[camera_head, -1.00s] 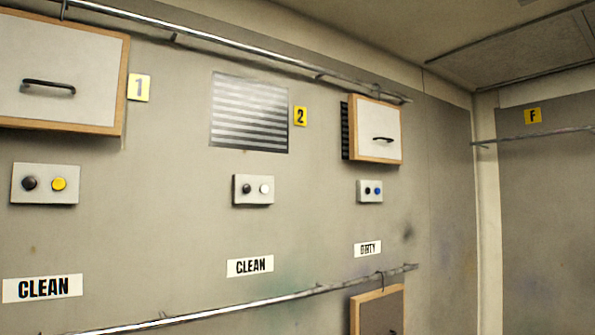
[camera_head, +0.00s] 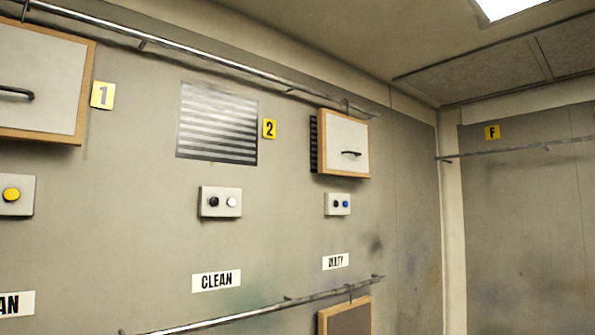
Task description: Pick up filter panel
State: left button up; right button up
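Three panels with wooden frames show in the head view. A white-faced filter panel (camera_head: 47,85) with a dark handle is at the upper left, cut off by the picture edge. A second white-faced filter panel (camera_head: 345,146) with a dark handle hangs by a hook from the upper rail, partly in front of a dark louvred vent. A grey-faced panel (camera_head: 350,318) hangs from the lower rail and is cut off by the bottom edge. Neither of my grippers is in view.
An upper rail (camera_head: 200,60) and a lower rail (camera_head: 250,312) run along the wall. An uncovered louvred vent (camera_head: 217,123) is beside yellow label 2 (camera_head: 269,128). Button boxes (camera_head: 220,202) and signs reading CLEAN (camera_head: 216,281) and DIRTY (camera_head: 336,261) are below. A rail (camera_head: 520,147) crosses the right wall.

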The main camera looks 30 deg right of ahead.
aim_at(343, 143)
jog(key=i+l, duration=0.1)
jog(key=l, duration=0.3)
jog(key=i+l, duration=0.1)
jog(key=l, duration=0.3)
jog(key=i+l, duration=0.15)
jog(key=l, duration=0.25)
jog(key=i+l, duration=0.1)
jog(key=l, duration=0.3)
